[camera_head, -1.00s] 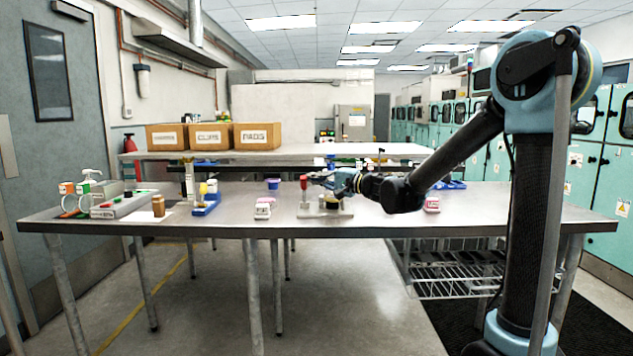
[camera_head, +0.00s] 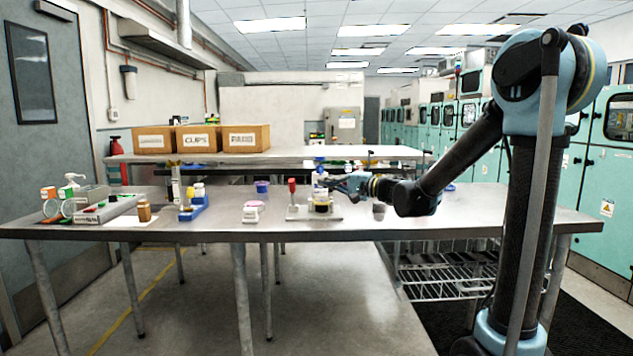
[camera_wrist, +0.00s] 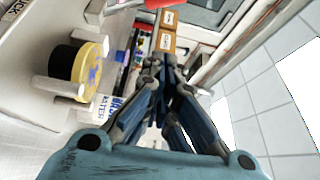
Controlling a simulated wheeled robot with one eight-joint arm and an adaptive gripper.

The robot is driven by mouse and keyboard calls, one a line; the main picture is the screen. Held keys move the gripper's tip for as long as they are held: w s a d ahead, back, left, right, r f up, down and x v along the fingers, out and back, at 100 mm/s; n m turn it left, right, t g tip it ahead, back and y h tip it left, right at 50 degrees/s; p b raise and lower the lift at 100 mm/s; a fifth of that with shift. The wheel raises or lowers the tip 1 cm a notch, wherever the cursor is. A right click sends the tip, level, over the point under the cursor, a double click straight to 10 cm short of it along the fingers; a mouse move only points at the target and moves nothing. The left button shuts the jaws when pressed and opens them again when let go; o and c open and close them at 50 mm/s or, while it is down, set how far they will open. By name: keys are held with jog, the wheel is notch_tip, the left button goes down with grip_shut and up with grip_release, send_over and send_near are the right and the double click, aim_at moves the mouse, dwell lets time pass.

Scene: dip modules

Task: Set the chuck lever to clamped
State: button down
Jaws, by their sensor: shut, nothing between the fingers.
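The chuck fixture's light base plate (camera_head: 328,217) lies on the steel table. Its lever stands upright at the plate's left end, with a red knob (camera_head: 292,184) on top. A dark cylinder with a yellow band (camera_head: 321,201) sits on the right part of the plate; in the wrist view it shows as a black and yellow round part (camera_wrist: 92,72) between pale jaws. My gripper (camera_head: 326,182) is above and beside this cylinder, to the right of the red knob and apart from it. Its fingers (camera_wrist: 165,66) are shut and empty. A red piece shows at the wrist view's top edge.
A small grey cup (camera_head: 379,211) is right of the fixture. A pink-and-white item (camera_head: 253,212) and a blue tub (camera_head: 262,187) are to the left. Cardboard boxes (camera_head: 196,139) stand on the rear bench.

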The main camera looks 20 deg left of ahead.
jog(key=shift+s+d+f, duration=0.15)
jog(key=shift+d+f, duration=0.1)
jog(key=shift+d, duration=0.55)
jog(key=s+d+f+n+h, duration=0.1)
jog(key=s+d+f+h, duration=0.5)
jog(key=s+d+f, duration=0.3)
jog(key=s+d+f+n+g+h, duration=0.1)
jog(key=s+d+f+h, duration=0.4)
jog(key=d, duration=1.3)
jog(key=s+d+f+g+h, duration=0.1)
jog(key=s+d+f+h, duration=0.5)
jog(key=s+d+f, duration=0.7)
jog(key=s+d, duration=0.1)
jog(key=s, duration=0.1)
jog(key=shift+s+n+h, duration=0.3)
jog(key=shift+s+n, duration=0.05)
jog(key=shift+n, duration=0.05)
jog(key=shift+w+f, duration=0.15)
jog(key=shift+w, duration=0.3)
